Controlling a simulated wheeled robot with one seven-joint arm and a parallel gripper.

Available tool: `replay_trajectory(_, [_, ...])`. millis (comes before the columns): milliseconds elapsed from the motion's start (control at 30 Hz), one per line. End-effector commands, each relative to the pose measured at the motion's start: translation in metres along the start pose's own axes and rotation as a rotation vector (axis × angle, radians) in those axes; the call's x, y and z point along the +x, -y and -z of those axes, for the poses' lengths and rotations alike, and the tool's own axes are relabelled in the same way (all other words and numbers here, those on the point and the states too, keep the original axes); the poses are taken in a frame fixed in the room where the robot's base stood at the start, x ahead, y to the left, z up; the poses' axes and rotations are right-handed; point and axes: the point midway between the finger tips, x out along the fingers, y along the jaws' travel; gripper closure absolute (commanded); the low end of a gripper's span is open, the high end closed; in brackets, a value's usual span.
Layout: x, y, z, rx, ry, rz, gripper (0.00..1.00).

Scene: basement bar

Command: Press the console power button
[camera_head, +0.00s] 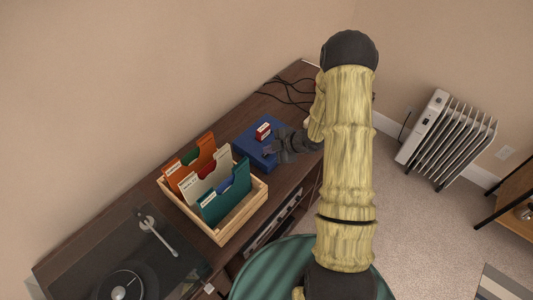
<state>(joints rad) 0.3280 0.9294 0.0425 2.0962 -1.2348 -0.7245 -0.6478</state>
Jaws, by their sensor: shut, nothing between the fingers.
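A flat blue box-shaped unit (249,143), which looks like the console, sits on the dark wooden cabinet top. A small red block with a pale label (263,131) stands on it. My gripper (268,153) is shut and empty, at the right front part of the blue unit. I cannot tell whether the fingertips touch it. No power button can be made out; the gripper covers part of the unit.
A wooden crate (224,237) with several coloured folders stands left of the unit. A turntable (125,262) is at the cabinet's left end. Black cables (287,92) lie behind. A green round seat (262,277) stands in front, and a radiator (447,140) at right.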

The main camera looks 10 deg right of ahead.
Motion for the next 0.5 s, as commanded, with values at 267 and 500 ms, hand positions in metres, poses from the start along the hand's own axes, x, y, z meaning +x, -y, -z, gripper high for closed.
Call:
replay_trajectory(267, [0.0012, 0.0009, -0.0009, 0.000, 0.000, 0.000, 1.00])
replay_trajectory(500, [-0.0055, -0.0041, 0.0039, 0.000, 0.000, 0.000, 1.00])
